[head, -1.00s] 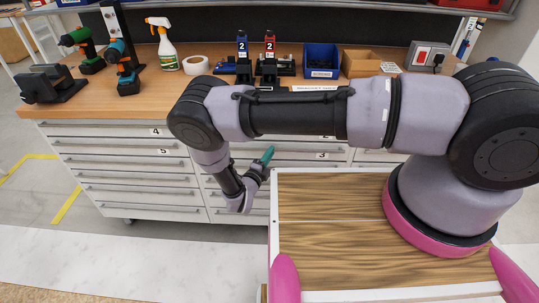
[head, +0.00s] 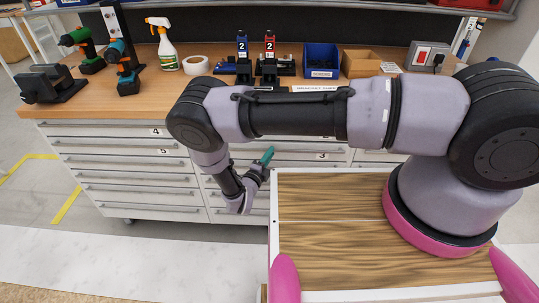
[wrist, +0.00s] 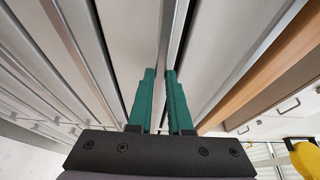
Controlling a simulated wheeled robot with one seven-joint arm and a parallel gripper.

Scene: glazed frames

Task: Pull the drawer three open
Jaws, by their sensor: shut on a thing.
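Drawer three (head: 300,157) is a pale drawer front with a "3" label, in the middle column of the white cabinet under the workbench. It looks closed, flush with its neighbours. My gripper (head: 268,154) is in front of this column, beside the label, and partly hidden by my wrist. In the wrist view, the green fingers of my gripper (wrist: 160,76) are shut on a long metal drawer handle (wrist: 172,42), one finger on each side of it. The head view does not clearly show the contact.
The wooden bench top (head: 225,92) overhangs the drawers and holds drills, a spray bottle (head: 163,44), a blue bin (head: 321,61) and a wooden tray (head: 361,63). Other drawers (head: 125,161) look closed. Floor (head: 150,255) in front of the cabinet's left part is clear.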

